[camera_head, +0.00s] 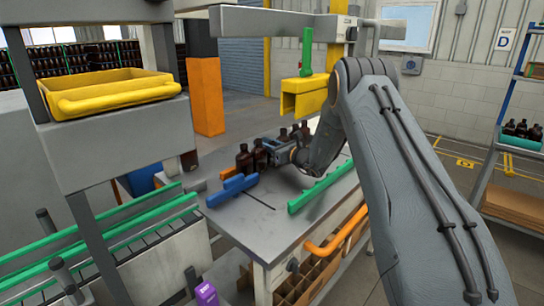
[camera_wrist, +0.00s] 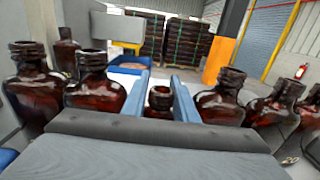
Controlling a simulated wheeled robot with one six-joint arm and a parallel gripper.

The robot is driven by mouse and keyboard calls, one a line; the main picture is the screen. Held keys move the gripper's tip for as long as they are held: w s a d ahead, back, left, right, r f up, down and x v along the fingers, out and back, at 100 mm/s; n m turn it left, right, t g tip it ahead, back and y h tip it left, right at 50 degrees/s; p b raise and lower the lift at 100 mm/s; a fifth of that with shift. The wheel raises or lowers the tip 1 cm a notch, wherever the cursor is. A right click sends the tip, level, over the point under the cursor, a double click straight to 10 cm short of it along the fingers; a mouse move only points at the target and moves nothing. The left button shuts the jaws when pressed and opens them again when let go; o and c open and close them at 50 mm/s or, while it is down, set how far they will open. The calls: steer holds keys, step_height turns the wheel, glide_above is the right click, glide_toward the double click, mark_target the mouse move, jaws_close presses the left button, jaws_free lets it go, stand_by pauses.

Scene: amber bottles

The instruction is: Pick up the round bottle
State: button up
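Several dark amber bottles (camera_head: 243,160) stand on the grey bench around my gripper (camera_head: 270,153). In the wrist view, one bottle (camera_wrist: 160,99) shows its mouth and neck between the two blue fingers of my gripper (camera_wrist: 161,90); its lower body is hidden. I cannot tell whether the fingers touch it. Two amber bottles (camera_wrist: 94,88) stand close on the left, with another (camera_wrist: 66,55) farther back. More bottles (camera_wrist: 222,100) stand on the right. I cannot tell from the shapes which one is the round bottle.
The grey bench (camera_head: 245,222) has green rails (camera_head: 320,187) and a blue block (camera_head: 232,190). A blue bin (camera_wrist: 125,70) lies beyond the fingers. Neighbouring bottles stand close on both sides of my gripper.

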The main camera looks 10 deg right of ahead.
jaws_close()
steer(key=shift+r, duration=0.15)
steer(key=shift+r+b, duration=0.7)
steer(key=shift+r, duration=0.15)
steer(key=r+b+v, duration=0.1)
steer(key=b+v, duration=0.4)
steer(key=v, duration=1.3)
steer(key=shift+r+b, duration=0.3)
steer(key=shift+b, duration=0.1)
